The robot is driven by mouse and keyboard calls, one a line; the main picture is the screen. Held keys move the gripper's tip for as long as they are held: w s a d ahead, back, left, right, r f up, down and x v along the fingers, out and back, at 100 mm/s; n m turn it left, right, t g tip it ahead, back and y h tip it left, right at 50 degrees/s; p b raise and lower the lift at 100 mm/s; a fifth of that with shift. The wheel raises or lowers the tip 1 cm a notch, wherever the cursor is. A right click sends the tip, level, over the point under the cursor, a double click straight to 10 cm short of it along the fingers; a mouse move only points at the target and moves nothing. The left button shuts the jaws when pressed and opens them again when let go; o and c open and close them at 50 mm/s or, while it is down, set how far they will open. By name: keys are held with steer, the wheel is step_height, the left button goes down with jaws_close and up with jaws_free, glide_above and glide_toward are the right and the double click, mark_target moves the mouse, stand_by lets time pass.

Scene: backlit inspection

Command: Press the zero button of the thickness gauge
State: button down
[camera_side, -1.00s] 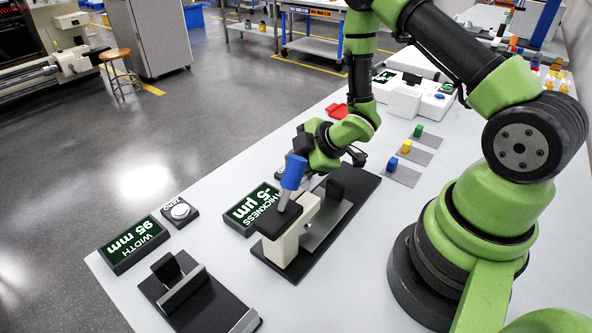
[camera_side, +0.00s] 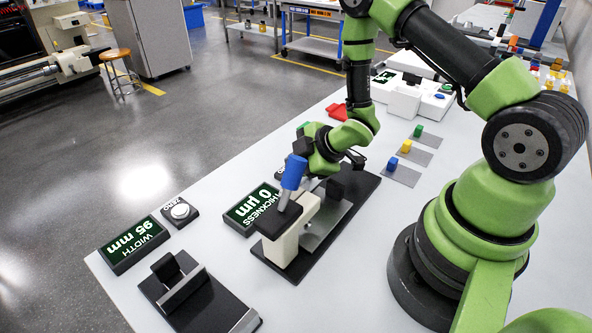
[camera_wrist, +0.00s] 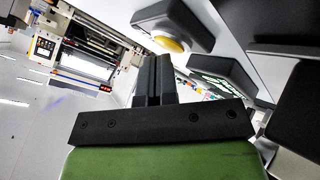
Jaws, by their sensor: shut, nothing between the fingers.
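The thickness gauge (camera_side: 285,243) stands on a dark base, with a cream column and a blue lever (camera_side: 293,172). Its display (camera_side: 251,208) reads 0 µm. In the wrist view, a round yellowish button (camera_wrist: 172,43) sits on a dark box, near a display with green text (camera_wrist: 225,78). My gripper (camera_wrist: 153,62) is shut and empty, its fingertips close beside this button in the picture; I cannot tell whether they touch. In the side view my wrist is behind the gauge's lever, and the fingertips and that button are hidden.
The width display (camera_side: 134,244) reads 95 mm, with a white zero button (camera_side: 180,210) beside it and a dark width fixture (camera_side: 200,300) in front. Green, yellow and blue blocks on grey plates stand right of the gauge. A red piece (camera_side: 338,112) lies behind.

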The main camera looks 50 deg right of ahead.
steer(key=shift+s+f, duration=0.1)
steer(key=shift+f, duration=0.05)
stand_by(0.3)
steer(key=shift+r, duration=0.8)
steer(key=shift+r, duration=0.1)
steer(key=shift+r, duration=2.45)
